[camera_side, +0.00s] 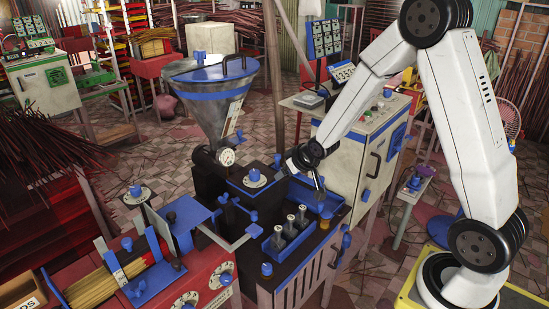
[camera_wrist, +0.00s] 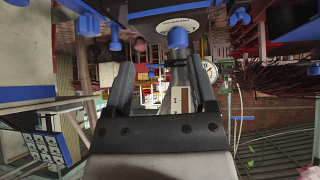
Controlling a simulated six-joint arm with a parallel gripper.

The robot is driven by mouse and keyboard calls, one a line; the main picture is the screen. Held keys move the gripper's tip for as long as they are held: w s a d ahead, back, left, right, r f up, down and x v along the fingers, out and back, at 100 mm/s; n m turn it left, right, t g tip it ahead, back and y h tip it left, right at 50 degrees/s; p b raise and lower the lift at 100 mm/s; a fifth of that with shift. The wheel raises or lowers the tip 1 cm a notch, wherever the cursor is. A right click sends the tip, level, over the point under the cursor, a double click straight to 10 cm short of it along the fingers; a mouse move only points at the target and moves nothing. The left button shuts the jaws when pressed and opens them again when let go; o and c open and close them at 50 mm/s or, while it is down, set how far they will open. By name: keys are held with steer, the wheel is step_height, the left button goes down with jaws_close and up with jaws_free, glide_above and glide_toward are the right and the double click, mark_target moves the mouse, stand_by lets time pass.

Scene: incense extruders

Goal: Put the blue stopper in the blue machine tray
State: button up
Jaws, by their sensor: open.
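A blue stopper (camera_side: 254,176) stands on a white round plate on top of the dark machine, below the pressure gauge, in the side view. What seems to be the same stopper shows in the wrist view (camera_wrist: 178,38), inverted and just beyond the fingers. My gripper (camera_side: 284,171) is to its right in the side view, apart from it. In the wrist view, my gripper (camera_wrist: 160,64) has its two dark fingers spread with nothing held.
A metal funnel (camera_side: 208,97) with a blue lid rises behind the stopper. Similar blue knobs on white plates stand at the left (camera_side: 136,189) and at the right (camera_side: 414,184). A white control cabinet (camera_side: 345,150) stands behind the tray. A red machine (camera_side: 205,285) is at the front left.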

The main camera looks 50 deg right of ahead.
steer(key=s+a+r+g, duration=0.1)
steer(key=s+a+g, duration=0.1)
steer(key=s+a, duration=0.3)
steer(key=s+a+r+n+g+y, duration=0.1)
steer(key=s+a+g, duration=0.2)
steer(key=s, duration=0.9)
steer(key=shift+s+a+r, duration=0.3)
steer(key=shift+s+a, duration=0.1)
steer(key=shift+a, duration=0.85)
steer(key=shift+o, duration=0.4)
steer(key=shift+w, duration=0.15)
steer(key=m+g+h, duration=0.2)
steer(key=m+h, duration=0.2)
steer(key=m, duration=1)
glide_toward(278, 155)
steer(key=f, duration=0.2)
steer(key=shift+d+f, duration=0.9)
steer(key=shift+f, duration=0.2)
